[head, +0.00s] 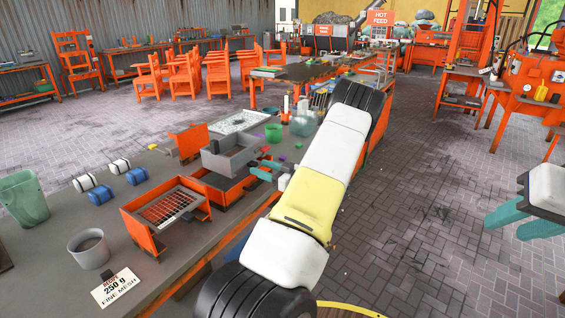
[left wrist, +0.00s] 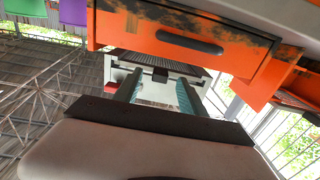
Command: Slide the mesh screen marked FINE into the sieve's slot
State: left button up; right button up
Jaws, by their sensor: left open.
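An orange box with a grey hopper (head: 228,158), which looks like the sieve, stands on the bench. My left gripper (head: 266,170) is beside its right side, with teal fingers apart. I cannot tell whether the strip is a mesh screen. No FINE mark is readable on any screen. An orange frame with a barred grid (head: 170,207) stands nearer. My right gripper (head: 504,227) is open and empty over the floor at right.
A card (head: 117,288) reading 250 g FINE MESH lies at the bench's near end, beside a grey cup (head: 89,249) and a green bin (head: 23,198). Several white and blue rollers (head: 110,180) lie at left. A shallow tray (head: 238,122) is behind the hopper.

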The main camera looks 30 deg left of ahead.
pick_arm(q)
jog(key=shift+s+d, duration=0.15)
jog(key=shift+d, duration=1.15)
jog(key=shift+s+d, duration=0.1)
jog(key=shift+d, duration=1.2)
jog(key=shift+w, duration=0.1)
